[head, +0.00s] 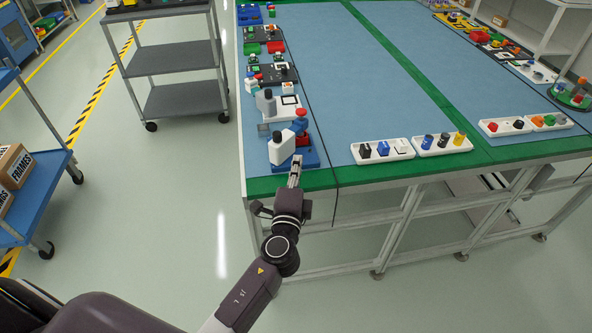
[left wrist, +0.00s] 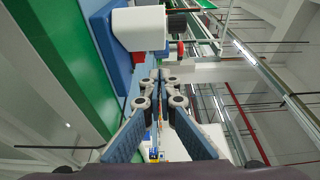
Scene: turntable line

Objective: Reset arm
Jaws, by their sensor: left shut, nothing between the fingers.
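My left gripper (head: 295,172) is at the near left corner of the blue-topped table (head: 345,100) in the head view. It is shut and empty, with its fingers pointing at the table. In the left wrist view its fingertips (left wrist: 158,78) meet. My right gripper is not in view.
White trays (head: 383,158) with small coloured parts lie along the table's near green edge. More devices stand along its left edge. A grey cart (head: 172,58) is at the upper left and a blue cart with boxes (head: 38,190) at the left. The floor between is free.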

